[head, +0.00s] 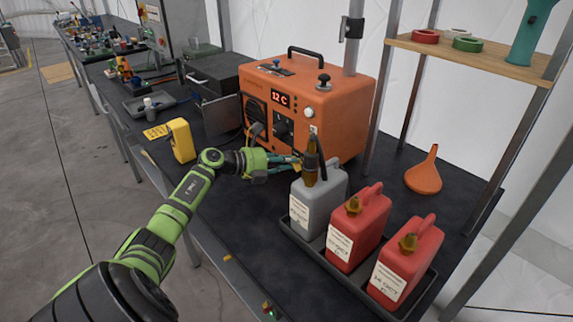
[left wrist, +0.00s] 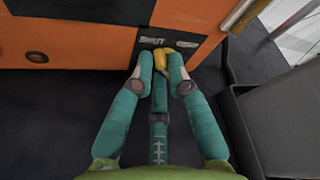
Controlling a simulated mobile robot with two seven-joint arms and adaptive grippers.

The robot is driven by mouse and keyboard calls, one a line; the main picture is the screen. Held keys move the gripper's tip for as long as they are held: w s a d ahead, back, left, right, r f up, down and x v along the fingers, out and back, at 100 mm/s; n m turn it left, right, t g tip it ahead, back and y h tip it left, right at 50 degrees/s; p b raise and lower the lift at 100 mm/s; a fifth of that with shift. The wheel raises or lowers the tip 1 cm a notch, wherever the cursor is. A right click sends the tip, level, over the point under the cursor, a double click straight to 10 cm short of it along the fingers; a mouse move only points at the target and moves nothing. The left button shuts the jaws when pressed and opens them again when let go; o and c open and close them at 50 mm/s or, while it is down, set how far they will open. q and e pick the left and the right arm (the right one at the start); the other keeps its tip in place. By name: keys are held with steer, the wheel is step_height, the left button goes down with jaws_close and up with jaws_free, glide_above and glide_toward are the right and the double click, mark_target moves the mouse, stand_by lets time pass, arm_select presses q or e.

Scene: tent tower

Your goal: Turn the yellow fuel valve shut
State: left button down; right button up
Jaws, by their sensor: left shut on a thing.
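The orange heater box (head: 310,105) stands on the dark bench, its display reading "12 C". The yellow fuel valve (left wrist: 160,64) is low on its orange front in the left wrist view, below a dark plate (left wrist: 168,42) with a word at each end; the left one looks like SHUT, the right one like OPEN. My left gripper (head: 290,161) reaches the box's lower front from the left. In the left wrist view its teal fingers (left wrist: 161,78) are closed on the valve handle from both sides. The fingers partly cover the handle, so its exact angle is unclear. My right gripper is not in view.
A grey can (head: 318,205) stands close right of my left gripper, beside two red cans (head: 356,228) (head: 405,262) in a black tray (head: 335,274). An orange funnel (head: 424,174) stands behind. A yellow device (head: 181,140) stands left of the gripper.

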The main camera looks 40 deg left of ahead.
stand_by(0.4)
arm_select(q)
steer(key=c, duration=1.5)
jaws_free()
steer(key=v, duration=1.2)
